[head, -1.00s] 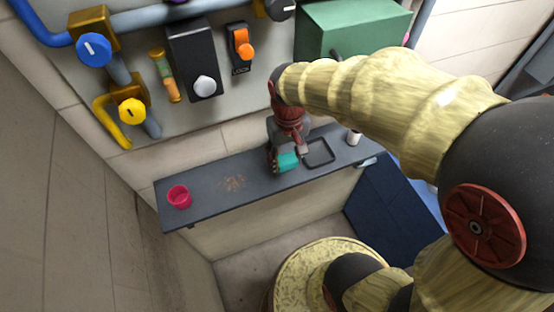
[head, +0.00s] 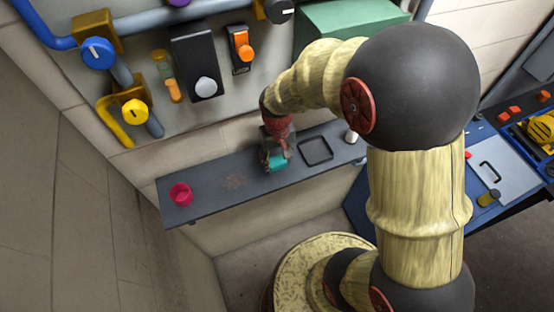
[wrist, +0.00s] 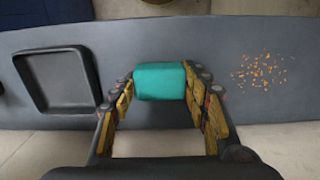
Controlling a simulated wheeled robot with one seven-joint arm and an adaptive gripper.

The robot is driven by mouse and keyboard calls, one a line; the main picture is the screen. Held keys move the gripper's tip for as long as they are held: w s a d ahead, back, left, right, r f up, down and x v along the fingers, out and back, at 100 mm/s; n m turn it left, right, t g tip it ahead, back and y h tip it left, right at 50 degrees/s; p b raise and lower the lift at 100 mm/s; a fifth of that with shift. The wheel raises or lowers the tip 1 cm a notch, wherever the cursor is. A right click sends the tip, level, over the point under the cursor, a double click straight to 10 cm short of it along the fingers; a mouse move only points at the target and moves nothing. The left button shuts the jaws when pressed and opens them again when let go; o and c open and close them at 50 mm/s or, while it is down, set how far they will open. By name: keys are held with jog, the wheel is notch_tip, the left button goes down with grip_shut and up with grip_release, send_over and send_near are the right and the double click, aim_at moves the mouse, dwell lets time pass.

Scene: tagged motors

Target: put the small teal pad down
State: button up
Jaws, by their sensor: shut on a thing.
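The small teal pad (wrist: 160,81) is between the two fingers of my gripper (wrist: 160,92) in the wrist view, and the fingers are shut on it. In the head view the teal pad (head: 277,163) shows below my gripper (head: 276,158), over the grey shelf (head: 210,184). I cannot tell whether the pad touches the shelf. The pad is just left of the square black tray (head: 315,150) in the head view. The tray (wrist: 60,80) is left of the pad in the wrist view.
Orange crumbs (wrist: 262,72) lie on the shelf on the other side of the pad. A red cup (head: 180,194) stands at the shelf's left end, and a white object (head: 351,136) stands right of the tray. Knobs and pipes line the wall above.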

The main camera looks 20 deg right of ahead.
aim_at(277, 160)
jog(key=shift+f, duration=0.2)
jog(key=o, duration=1)
jog(key=shift+r, duration=0.1)
notch_tip(277, 160, up, 7)
jog(key=shift+w+r+b, duration=0.1)
jog(key=shift+r+b, duration=0.1)
jog(key=shift+b, duration=0.4)
jog(key=s+r+t, duration=0.5)
jog(key=s+r, duration=0.9)
jog(key=r, duration=0.3)
jog(key=shift+t, duration=0.3)
